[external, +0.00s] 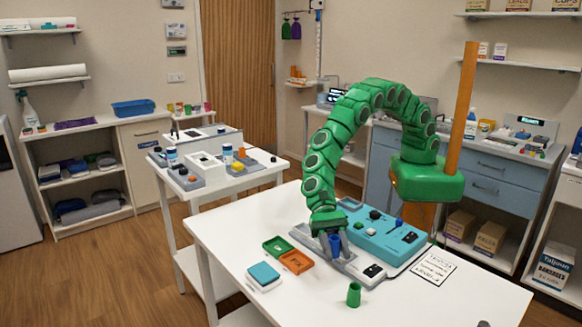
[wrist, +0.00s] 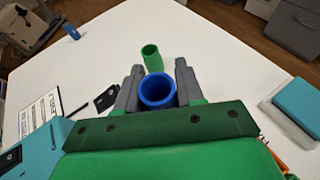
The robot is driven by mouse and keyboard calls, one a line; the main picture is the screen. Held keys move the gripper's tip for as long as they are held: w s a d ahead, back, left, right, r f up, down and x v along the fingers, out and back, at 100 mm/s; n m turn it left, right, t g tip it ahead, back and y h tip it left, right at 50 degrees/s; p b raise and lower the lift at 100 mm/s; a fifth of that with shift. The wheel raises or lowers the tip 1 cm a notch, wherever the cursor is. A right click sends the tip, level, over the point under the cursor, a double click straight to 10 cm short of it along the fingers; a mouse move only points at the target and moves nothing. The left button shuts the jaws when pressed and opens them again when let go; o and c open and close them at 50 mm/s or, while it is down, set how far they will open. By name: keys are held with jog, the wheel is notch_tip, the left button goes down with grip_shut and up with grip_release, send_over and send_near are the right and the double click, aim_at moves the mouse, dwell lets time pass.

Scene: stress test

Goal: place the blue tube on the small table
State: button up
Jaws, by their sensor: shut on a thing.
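The blue tube (wrist: 157,91) is upright between the two grey fingers of my gripper (wrist: 159,67) in the wrist view, with its open round end toward the camera. The fingers are shut on it. In the external view my gripper (external: 328,236) points down over the grey tray on the front white table, and part of the blue tube (external: 335,245) shows below the green wrist. Whether the tube's lower end touches anything is hidden. The small table (external: 246,179) is the white one behind and to the left, with several devices and bottles on it.
A green tube (external: 354,295) stands on the front table (external: 420,305). Green (external: 278,246) and orange (external: 297,262) trays, a teal-topped block (external: 264,276), a teal device (external: 385,232) and a printed card (external: 433,268) lie around my gripper. The small table's near-right edge looks bare.

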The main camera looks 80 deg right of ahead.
aim_at(328, 284)
jog(key=shift+w+a+f, duration=0.3)
jog(key=shift+a+f, duration=0.15)
jog(key=shift+f, duration=0.25)
jog(key=shift+w+a+f, duration=0.25)
jog(key=shift+a+f, duration=0.2)
jog(key=shift+f, duration=0.2)
jog(key=shift+f, duration=0.1)
jog(key=shift+w+a+f, duration=0.1)
jog(key=shift+a+f, duration=0.05)
jog(key=shift+w+f, duration=0.1)
jog(key=shift+f, duration=0.85)
jog(key=shift+a+f, duration=0.1)
jog(key=shift+f, duration=0.5)
jog(key=shift+f, duration=0.1)
jog(key=o, duration=1)
